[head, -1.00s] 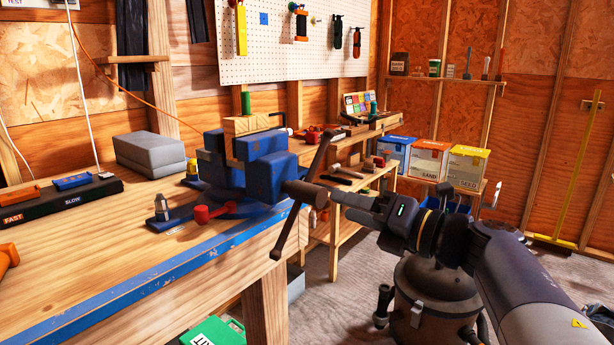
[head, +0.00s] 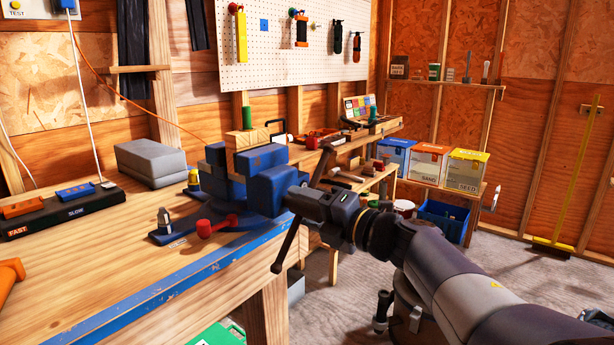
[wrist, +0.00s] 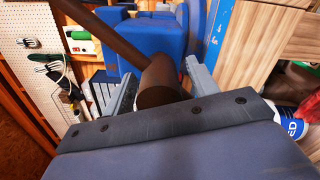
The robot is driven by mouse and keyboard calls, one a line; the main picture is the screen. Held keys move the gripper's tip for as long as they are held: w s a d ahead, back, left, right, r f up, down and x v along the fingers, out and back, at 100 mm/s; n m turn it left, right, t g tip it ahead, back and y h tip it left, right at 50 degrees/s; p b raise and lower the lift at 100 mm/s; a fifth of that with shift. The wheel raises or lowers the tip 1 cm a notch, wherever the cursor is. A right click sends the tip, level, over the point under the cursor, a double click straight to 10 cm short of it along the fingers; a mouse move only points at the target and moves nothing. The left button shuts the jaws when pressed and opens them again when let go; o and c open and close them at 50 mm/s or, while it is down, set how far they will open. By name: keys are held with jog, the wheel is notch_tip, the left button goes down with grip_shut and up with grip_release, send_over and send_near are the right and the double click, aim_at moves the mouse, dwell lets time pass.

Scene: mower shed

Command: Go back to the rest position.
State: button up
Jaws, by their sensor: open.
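My gripper (head: 302,198) is at the vise's screw end, in front of the blue jaw. In the wrist view, the brown screw end (wrist: 160,82) lies between my two open fingers (wrist: 162,85), and the bar runs to the upper left. I cannot tell whether the fingers touch it.
Boxes (head: 428,163) and a blue crate (head: 442,218) stand at the back right. Open floor (head: 520,285) lies right.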

jog(key=m+p, duration=0.2)
jog(key=m, duration=0.1)
jog(key=shift+r, duration=0.25)
jog(key=shift+f+m+p, duration=0.15)
jog(key=shift+m+p, duration=0.9)
jog(key=shift+m, duration=0.05)
